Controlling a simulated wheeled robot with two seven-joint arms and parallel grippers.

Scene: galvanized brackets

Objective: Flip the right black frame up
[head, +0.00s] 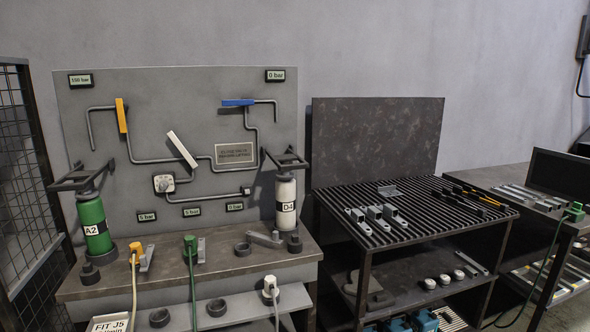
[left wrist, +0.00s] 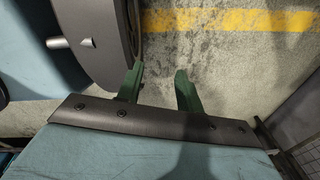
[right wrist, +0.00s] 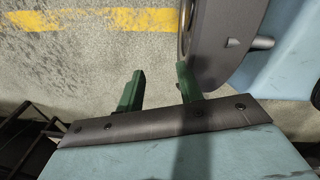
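The right black frame (head: 285,158) is on the grey panel at the top of the white cylinder labelled D-4 (head: 286,205). It looks roughly level, jutting out from the panel over the cylinder's top. A matching left black frame (head: 82,177) sits in a similar pose above the green cylinder labelled A2 (head: 93,222). My left gripper (left wrist: 158,80) is open and empty above the floor. My right gripper (right wrist: 160,78) is also open and empty above the floor. Neither gripper shows in the head view.
The upright panel (head: 185,100) carries pipes, a yellow lever (head: 121,115), a white lever (head: 182,149) and a blue lever (head: 238,102). Hoses and dark rings stand on the bench (head: 215,262) below. A slatted rack (head: 415,212) with metal brackets is at right; a mesh fence (head: 20,170) is at left.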

